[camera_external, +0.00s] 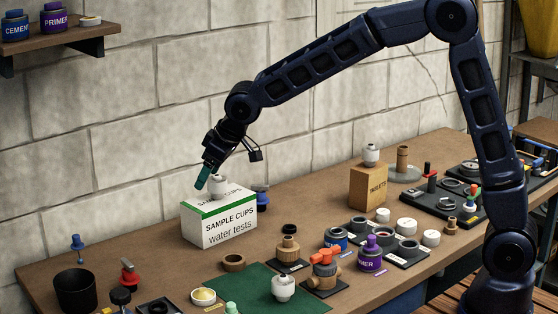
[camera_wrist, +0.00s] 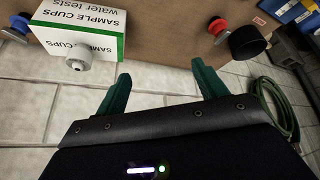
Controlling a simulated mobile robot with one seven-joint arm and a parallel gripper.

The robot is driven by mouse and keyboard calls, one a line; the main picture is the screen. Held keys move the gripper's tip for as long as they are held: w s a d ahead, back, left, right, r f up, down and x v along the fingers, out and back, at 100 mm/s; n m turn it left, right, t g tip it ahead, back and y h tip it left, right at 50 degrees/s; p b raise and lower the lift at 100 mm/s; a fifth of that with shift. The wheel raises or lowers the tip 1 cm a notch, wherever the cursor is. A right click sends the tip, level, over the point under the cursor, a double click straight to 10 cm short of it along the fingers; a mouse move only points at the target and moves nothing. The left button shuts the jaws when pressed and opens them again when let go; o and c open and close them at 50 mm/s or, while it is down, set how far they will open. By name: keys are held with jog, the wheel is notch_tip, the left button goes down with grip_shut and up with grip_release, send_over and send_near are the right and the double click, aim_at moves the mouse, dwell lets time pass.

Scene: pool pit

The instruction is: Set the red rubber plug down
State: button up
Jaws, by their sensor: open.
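My gripper (camera_external: 202,178) hangs over the back left of the white sample cups box (camera_external: 222,229). In the wrist view my gripper's teal fingers (camera_wrist: 157,88) are wide apart with nothing between them. The red piece is well away from the fingers.
A grey-white fitting (camera_external: 218,186) stands on the box, close to my fingers. A green mat (camera_external: 245,285) lies at the front. Several fittings crowd the bench's middle and right. The wall is behind.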

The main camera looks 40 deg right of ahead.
jog(key=s+d+r+m+h, duration=0.1)
jog(key=s+d+r, duration=0.3)
jog(key=d, duration=0.4)
jog(key=s+d+r+m, duration=0.1)
jog(key=s+d+r, duration=0.3)
jog(key=d, duration=0.5)
jog(key=s+d+r+m+h, duration=0.1)
jog(key=s+d+r, duration=0.2)
jog(key=s+d, duration=0.35)
jog(key=s+d+f+m, duration=0.1)
jog(key=s+d+m, duration=0.1)
jog(key=s+d, duration=0.6)
jog(key=s+d+f+m, duration=0.1)
jog(key=s+d+f, duration=0.1)
jog(key=s+d, duration=0.7)
jog(key=s, duration=0.5)
jog(key=shift+s+m+h, duration=0.3)
jog(key=shift+s+m, duration=0.05)
jog(key=shift+m, duration=0.05)
